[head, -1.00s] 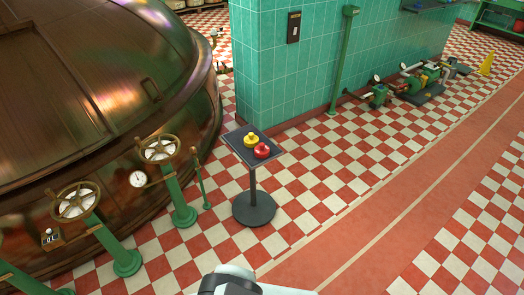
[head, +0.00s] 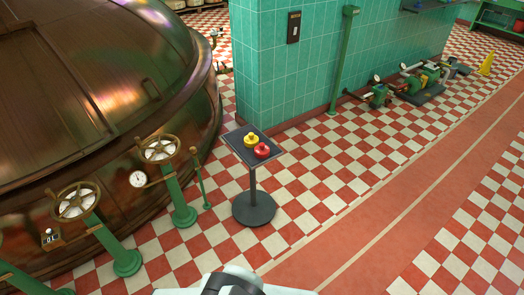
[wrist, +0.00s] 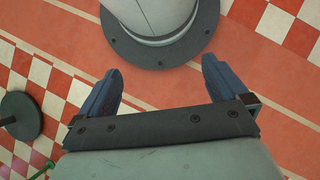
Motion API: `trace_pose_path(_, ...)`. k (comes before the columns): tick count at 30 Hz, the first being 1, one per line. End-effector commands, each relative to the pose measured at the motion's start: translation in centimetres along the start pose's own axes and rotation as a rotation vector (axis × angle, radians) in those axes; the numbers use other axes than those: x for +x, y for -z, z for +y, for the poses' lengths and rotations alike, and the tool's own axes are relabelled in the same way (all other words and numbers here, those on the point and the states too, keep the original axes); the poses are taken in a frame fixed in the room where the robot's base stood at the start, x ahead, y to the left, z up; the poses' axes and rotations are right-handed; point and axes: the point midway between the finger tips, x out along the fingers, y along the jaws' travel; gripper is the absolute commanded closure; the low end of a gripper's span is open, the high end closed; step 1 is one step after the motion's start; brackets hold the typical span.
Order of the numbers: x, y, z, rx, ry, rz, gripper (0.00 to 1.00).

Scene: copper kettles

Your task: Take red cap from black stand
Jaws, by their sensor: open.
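The red cap (head: 262,151) sits on the square top of the black stand (head: 238,139), beside a yellow cap (head: 250,140). The stand has a thin post and a round black base (head: 255,209) on the checkered floor. In the wrist view my gripper (wrist: 161,66) is open and empty, its two blue fingers far apart over the floor. A round dark base (wrist: 20,116) with a thin post, apparently the stand's, shows at the left of that view, well away from the fingers. The caps are not visible there.
A large copper kettle (head: 90,90) fills the left, with handwheel valves on green posts (head: 180,202) before it. A green tiled pillar (head: 290,70) stands behind the stand. Pumps (head: 410,85) sit farther right. The red floor lane (head: 400,210) is clear.

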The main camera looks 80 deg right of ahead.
Motion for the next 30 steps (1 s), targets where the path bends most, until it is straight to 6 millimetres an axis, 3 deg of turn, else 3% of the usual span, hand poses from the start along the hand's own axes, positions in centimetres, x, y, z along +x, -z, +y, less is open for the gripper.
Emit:
trace_pose_path(11, -4.5, 3.4, 6.5, 0.209, 0.118, 0.1, 0.0)
trace_pose_path(17, -6.9, 5.1, 11.2, 0.322, 0.169, 0.161, 0.0)
trace_pose_path(23, -9.4, 6.4, 16.9, 0.439, 0.212, 0.224, 0.0)
trace_pose_path(30, -12.2, 7.1, 25.0, 0.584, 0.253, 0.303, 0.0)
